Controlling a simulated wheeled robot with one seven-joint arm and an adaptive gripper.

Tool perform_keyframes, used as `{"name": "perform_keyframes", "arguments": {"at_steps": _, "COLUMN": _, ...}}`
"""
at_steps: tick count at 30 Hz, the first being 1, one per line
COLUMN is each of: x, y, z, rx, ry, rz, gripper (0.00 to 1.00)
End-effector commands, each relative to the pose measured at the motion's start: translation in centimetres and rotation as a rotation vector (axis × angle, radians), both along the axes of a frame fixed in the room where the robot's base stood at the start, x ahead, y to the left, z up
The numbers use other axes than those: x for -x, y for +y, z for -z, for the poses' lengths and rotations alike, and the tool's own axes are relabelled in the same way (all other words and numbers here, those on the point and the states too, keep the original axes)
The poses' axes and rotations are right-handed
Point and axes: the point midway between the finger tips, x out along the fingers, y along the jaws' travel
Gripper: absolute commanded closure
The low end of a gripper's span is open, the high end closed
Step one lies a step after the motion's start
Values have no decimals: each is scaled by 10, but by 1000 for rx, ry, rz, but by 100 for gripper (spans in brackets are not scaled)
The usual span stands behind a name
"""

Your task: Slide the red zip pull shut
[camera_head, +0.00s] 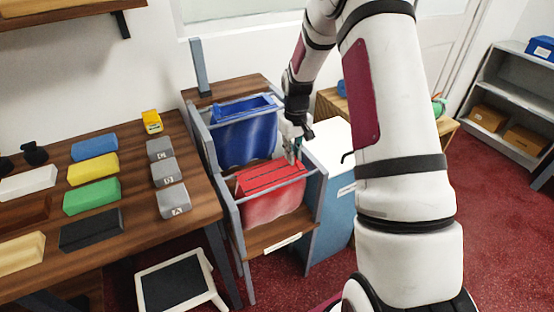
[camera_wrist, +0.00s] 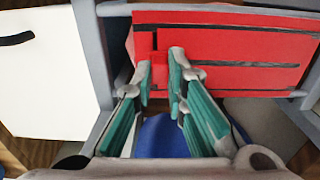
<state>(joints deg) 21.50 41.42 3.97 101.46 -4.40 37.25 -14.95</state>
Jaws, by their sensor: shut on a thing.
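The red bag (camera_head: 270,202) hangs in the front of a grey frame, with its red top facing up. The red zip pull (camera_wrist: 159,72) is a small red block near the left end of that top. My gripper (camera_wrist: 161,68) has its green-padded fingers closed around the pull, one on each side. In the head view my gripper (camera_head: 294,152) is at the right end of the bag's top, and the pull is too small to make out.
A blue bag (camera_head: 245,140) hangs behind the red one, and grey frame rails run beside both. A white-topped bin (camera_head: 330,150) stands close on the right. A wooden table (camera_head: 135,205) with coloured blocks is on the left.

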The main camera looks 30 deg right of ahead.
Motion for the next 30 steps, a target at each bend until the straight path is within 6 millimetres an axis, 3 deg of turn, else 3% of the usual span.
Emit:
{"name": "perform_keyframes", "arguments": {"at_steps": 15, "x": 0, "y": -15, "z": 0, "rx": 3, "ry": -1, "rz": 0, "gripper": 100}}
{"name": "perform_keyframes", "arguments": {"at_steps": 16, "x": 0, "y": -15, "z": 0, "rx": 3, "ry": -1, "rz": 0, "gripper": 82}}
{"name": "perform_keyframes", "arguments": {"at_steps": 18, "x": 0, "y": -15, "z": 0, "rx": 3, "ry": -1, "rz": 1, "gripper": 67}}
{"name": "perform_keyframes", "arguments": {"at_steps": 30, "x": 0, "y": -13, "z": -6, "rx": 1, "ry": -1, "rz": -1, "gripper": 67}}
